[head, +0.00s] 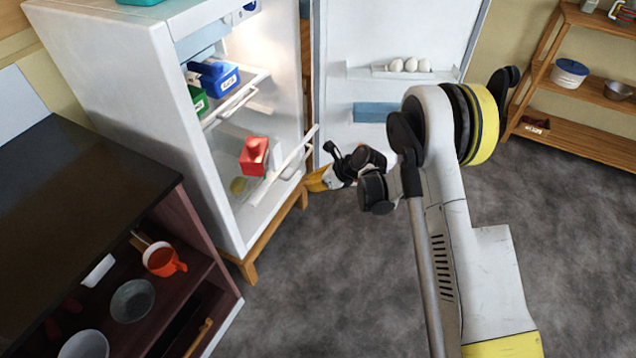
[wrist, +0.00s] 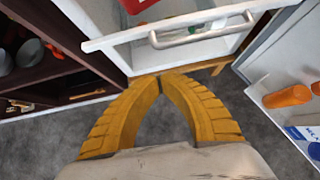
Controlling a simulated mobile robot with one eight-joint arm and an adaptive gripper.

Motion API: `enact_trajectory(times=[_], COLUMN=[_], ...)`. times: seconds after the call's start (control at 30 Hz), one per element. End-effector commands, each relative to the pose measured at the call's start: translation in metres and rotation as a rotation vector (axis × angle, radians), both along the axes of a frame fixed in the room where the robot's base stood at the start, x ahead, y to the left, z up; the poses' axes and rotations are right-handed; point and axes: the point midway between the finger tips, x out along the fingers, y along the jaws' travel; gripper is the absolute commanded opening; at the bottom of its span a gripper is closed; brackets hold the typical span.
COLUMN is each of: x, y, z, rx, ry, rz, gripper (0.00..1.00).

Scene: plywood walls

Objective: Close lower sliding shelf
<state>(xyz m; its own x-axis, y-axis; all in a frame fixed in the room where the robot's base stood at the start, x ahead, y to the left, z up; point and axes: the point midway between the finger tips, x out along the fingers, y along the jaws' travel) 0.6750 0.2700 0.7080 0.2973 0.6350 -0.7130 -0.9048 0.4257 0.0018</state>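The lower sliding shelf (head: 284,166) is inside the open white fridge (head: 130,75) and stands pulled out past the upper shelf. Its white front edge (wrist: 110,41) and grey bar handle (wrist: 200,36) cross the top of the wrist view. A red carton (head: 254,156) and a yellowish round item (head: 238,186) are on the lower shelf. My gripper (head: 312,183) is just outside the shelf's front. In the wrist view its yellow fingertips (wrist: 160,80) meet with nothing between them, below the handle and apart from it.
The fridge door (head: 385,35) is swung open on the right, with eggs (head: 410,65) on a door rack. The upper shelf (head: 238,96) holds blue and green cartons. A dark cabinet (head: 95,170) with bowls stands at left. Grey floor is free in front.

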Motion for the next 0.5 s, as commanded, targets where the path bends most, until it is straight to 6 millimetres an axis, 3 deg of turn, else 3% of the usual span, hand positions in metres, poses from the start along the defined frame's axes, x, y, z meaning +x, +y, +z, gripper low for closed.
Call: enact_trajectory(times=[0.13,0.3,0.5], x=[0.009,0.019,0.024], y=[0.020,0.041,0.052], z=[-0.025,-0.029,-0.030], rx=[-0.001,0.000,-0.001], ry=[-0.001,-0.001,-0.002], rz=[0.001,0.002,0.001], gripper=[0.00,0.00,0.00])
